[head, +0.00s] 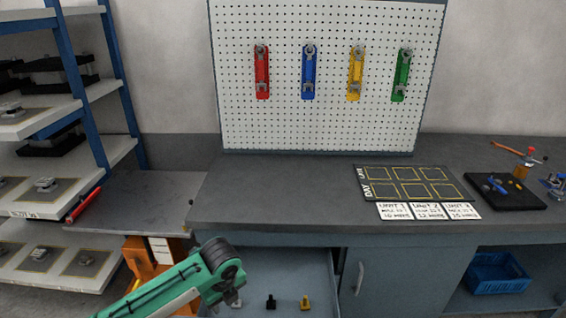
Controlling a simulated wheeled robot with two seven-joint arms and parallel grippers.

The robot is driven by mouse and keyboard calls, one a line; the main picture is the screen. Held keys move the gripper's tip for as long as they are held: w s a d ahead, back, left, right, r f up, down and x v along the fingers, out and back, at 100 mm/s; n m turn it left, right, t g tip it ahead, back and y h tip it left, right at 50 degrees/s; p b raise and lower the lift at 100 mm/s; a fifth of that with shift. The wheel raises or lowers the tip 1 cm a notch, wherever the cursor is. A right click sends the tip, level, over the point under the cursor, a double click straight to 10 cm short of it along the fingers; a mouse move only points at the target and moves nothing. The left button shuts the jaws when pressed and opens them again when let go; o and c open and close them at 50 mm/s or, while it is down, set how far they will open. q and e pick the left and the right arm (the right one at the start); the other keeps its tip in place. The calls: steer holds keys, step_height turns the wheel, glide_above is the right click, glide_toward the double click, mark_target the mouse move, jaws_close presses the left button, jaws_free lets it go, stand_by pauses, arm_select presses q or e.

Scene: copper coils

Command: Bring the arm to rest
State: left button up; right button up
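My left arm (170,288), green with a black rounded end, comes in from the lower left. Its black end (225,265) is over the left side of an open drawer (300,265) under the workbench. I cannot make out the fingers of my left gripper there, so its opening does not show. No held object can be seen. My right arm and gripper are outside the view.
The drawer holds a pale piece (237,299), a black piece (270,302) and a yellow piece (305,302). The workbench (290,190) is clear at its left and middle. A shelf rack (110,85) stands left; a blue basket (497,275) sits lower right.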

arm_select(q)
steer(key=s+d+f+n+t+h, duration=0.1)
steer(key=s+d+f+n+h, duration=0.15)
steer(key=s+n, duration=0.35)
steer(key=s+d+f+n+h, duration=0.1)
steer(key=s+d+n, duration=0.25)
steer(key=s, duration=0.45)
steer(key=s+a+r+n+t+y, duration=0.1)
steer(key=s+a+n+y, duration=0.1)
steer(key=s+a+n, duration=1.3)
step_height(320, 180, down, 30)
steer(key=d+g, duration=0.1)
steer(key=d, duration=0.1)
steer(key=s+a+f, duration=0.2)
steer(key=s+f, duration=0.7)
steer(key=s+a+f+g+p, duration=0.1)
steer(key=s+a+f, duration=0.1)
steer(key=s+f, duration=0.8)
steer(key=shift+s, duration=0.25)
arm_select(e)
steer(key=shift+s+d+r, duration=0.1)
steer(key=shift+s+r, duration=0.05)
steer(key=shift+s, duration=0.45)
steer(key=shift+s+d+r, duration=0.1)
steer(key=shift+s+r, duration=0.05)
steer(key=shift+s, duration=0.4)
